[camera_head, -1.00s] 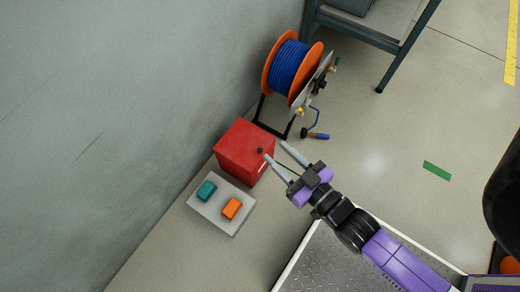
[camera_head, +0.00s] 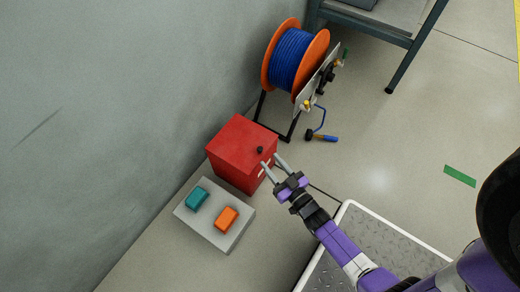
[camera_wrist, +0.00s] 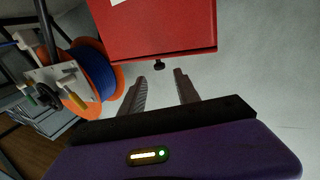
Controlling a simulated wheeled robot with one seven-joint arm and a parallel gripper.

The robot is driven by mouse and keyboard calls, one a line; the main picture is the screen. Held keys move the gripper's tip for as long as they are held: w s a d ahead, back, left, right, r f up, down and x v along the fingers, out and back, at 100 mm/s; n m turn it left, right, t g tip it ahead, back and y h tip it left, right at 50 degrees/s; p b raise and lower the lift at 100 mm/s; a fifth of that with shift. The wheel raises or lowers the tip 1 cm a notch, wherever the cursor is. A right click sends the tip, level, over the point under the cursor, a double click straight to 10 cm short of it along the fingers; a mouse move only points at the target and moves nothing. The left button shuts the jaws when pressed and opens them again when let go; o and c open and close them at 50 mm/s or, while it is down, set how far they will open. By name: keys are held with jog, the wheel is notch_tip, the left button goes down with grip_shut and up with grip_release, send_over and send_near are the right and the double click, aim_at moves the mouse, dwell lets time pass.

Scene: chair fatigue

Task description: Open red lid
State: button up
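The red box (camera_head: 238,153) stands on the floor against the grey wall, with its red lid (camera_head: 243,143) on top. A small black knob (camera_head: 260,150) sits near the lid's right edge. In the wrist view the red box (camera_wrist: 150,30) fills the top centre, and the black knob (camera_wrist: 159,65) hangs from its lower edge. My gripper (camera_head: 271,164) is beside the knob end of the box. Its two fingers (camera_wrist: 160,90) are apart and empty, and the knob lies between and just beyond the tips in the wrist view.
A grey slab (camera_head: 219,239) with a teal block (camera_head: 196,199) and an orange block (camera_head: 227,218) lies in front of the box. A blue hose reel (camera_head: 291,58) stands behind it. A dark metal table frame (camera_head: 385,36) is at the back. Open floor lies to the right.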

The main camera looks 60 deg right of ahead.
aim_at(261, 151)
jog(key=b+x, duration=0.2)
jog(key=x, duration=0.5)
jog(key=shift+w+d, duration=0.1)
jog(key=shift+w, duration=0.2)
jog(key=shift+c, duration=0.2)
grip_shut()
dwell(1.0)
